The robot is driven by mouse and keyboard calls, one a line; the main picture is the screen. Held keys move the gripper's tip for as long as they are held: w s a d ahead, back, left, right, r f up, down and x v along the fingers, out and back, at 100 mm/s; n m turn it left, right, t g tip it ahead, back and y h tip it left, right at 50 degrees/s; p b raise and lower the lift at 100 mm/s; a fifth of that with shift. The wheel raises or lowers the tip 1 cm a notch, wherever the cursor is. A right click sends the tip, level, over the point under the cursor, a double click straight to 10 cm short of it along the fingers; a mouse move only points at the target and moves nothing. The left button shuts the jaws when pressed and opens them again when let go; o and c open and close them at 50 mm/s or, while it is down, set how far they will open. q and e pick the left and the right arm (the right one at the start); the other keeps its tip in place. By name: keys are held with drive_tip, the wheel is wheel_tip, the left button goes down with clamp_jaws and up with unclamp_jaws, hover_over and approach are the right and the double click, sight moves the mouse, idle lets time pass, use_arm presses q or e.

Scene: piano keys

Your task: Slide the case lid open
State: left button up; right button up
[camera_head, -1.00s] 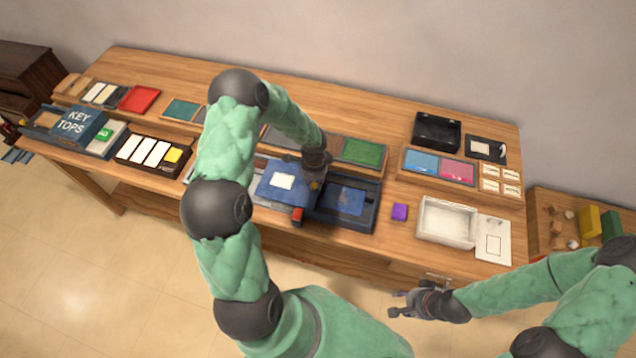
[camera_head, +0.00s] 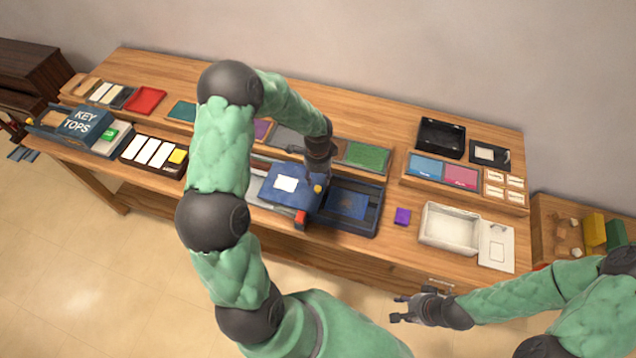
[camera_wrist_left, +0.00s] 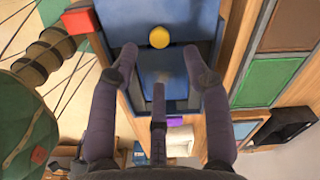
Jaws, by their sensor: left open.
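The case (camera_head: 376,208) stands at the table's front middle, a dark tray. Its blue lid (camera_head: 268,190), with a white label, lies over the left part, and the right part is uncovered, showing a blue inside (camera_head: 346,204). A yellow knob (camera_head: 317,188) sits near the lid's right edge; it also shows in the left wrist view (camera_wrist_left: 159,37). My left gripper (camera_head: 322,182) is open just right of the knob, with its fingers over the uncovered part. In the left wrist view its fingers (camera_wrist_left: 158,75) are spread, empty, and apart from the knob. My right gripper (camera_head: 400,309) is open and empty before the table.
A red block (camera_head: 300,218) is at the case's front edge. A purple cube (camera_head: 402,216) and white bin (camera_head: 447,230) stand right of the case. A green tray (camera_head: 367,155) lies behind it. A KEY TOPS box (camera_head: 82,122) is at the far left.

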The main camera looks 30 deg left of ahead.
use_arm(q)
wheel_tip(320, 180, up, 6)
drive_tip(key=shift+f, duration=0.1)
idle(0.7)
